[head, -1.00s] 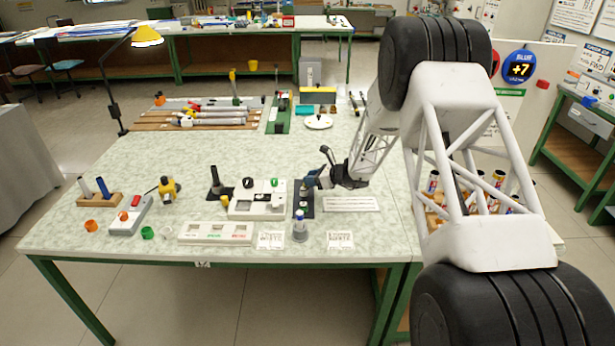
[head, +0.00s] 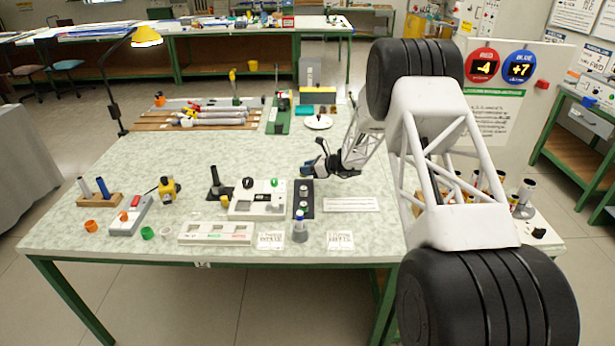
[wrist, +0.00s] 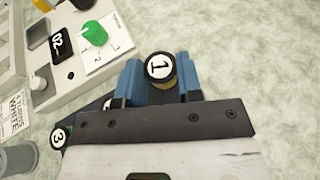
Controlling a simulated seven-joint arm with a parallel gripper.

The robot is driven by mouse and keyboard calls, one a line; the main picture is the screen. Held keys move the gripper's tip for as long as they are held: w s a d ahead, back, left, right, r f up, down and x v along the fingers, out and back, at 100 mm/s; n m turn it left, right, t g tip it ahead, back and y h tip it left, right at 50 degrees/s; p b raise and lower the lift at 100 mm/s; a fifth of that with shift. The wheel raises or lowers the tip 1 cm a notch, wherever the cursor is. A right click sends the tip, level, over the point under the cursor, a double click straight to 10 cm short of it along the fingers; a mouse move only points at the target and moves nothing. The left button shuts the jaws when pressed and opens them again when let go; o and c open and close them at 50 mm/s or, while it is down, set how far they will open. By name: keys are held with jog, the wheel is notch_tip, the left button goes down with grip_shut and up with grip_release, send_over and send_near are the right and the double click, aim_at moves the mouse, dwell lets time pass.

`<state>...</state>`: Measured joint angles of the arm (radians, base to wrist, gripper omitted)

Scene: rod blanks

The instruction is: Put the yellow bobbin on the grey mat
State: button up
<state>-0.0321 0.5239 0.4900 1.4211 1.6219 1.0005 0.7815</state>
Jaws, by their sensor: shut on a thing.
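My gripper (head: 311,170) is over the right half of the table. In the wrist view, its blue fingers (wrist: 159,82) are shut on a short bobbin (wrist: 166,70) with a black top, a white disc marked 1 and a yellowish side. Its lower part is hidden by the fingers. In the head view I cannot make out the held bobbin clearly. A dark grey strip (head: 310,206) lies on the table just in front of the gripper, with pieces on it. I cannot tell for sure which surface is the grey mat.
A light panel box (head: 258,207) with a green knob (wrist: 94,31) stands left of the strip. A white plate (head: 318,122) lies farther back. The table's middle is clear.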

aim_at(308, 184)
jog(key=shift+f, duration=0.1)
jog(key=shift+f, duration=1.7)
jog(key=shift+f, duration=0.1)
jog(key=o, duration=0.9)
jog(key=shift+d+r, duration=0.1)
jog(key=shift+r, duration=0.1)
jog(key=v, duration=1.2)
